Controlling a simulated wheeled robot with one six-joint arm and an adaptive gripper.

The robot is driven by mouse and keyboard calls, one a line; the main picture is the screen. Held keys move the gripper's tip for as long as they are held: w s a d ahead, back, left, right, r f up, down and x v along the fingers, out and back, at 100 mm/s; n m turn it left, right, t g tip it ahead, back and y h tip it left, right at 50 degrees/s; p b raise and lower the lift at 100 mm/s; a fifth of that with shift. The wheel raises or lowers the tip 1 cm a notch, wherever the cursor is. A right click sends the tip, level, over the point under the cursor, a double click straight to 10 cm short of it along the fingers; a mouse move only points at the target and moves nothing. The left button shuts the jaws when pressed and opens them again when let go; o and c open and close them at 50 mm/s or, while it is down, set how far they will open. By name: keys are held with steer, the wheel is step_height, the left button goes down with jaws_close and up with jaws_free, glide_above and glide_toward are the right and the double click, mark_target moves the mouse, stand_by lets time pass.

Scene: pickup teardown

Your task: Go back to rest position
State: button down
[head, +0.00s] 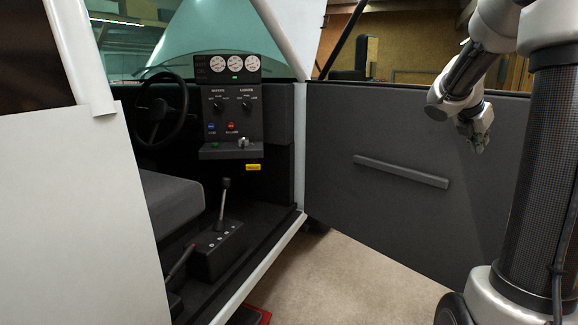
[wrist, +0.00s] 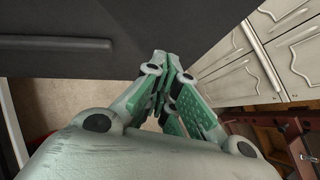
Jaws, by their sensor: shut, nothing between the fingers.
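My gripper (head: 478,143) hangs at the right in the head view, in front of the open truck door's dark inner panel (head: 400,215). It is apart from the door's long handle bar (head: 400,171). In the wrist view my gripper (wrist: 171,66) points away from the camera with its green-padded fingers together and nothing between them. The door panel (wrist: 180,25) fills the top of that view, with the handle bar (wrist: 55,47) at the upper left.
The truck cab stands at the left with a steering wheel (head: 160,112), a control panel (head: 231,108), a gear lever (head: 224,195) and a seat (head: 172,203). White cabinets (wrist: 245,80) and a reddish-brown ladder-like frame (wrist: 290,140) show in the wrist view. Carpeted floor (head: 335,275) is clear below the door.

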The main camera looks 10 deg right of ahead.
steer(key=s+a+f+m+g+y, duration=0.2)
steer(key=s+a+f+m, duration=0.35)
steer(key=s+m, duration=0.55)
steer(key=s+a+m+t+y, duration=0.1)
steer(key=s+a+m+y, duration=0.2)
steer(key=a, duration=0.8)
steer(key=s+a+m+t+y, duration=0.2)
steer(key=s+a+m, duration=0.5)
steer(key=a, duration=0.4)
steer(key=shift+s+a+f+m+y, duration=0.45)
steer(key=shift+s+y, duration=0.25)
steer(key=shift+s, duration=0.2)
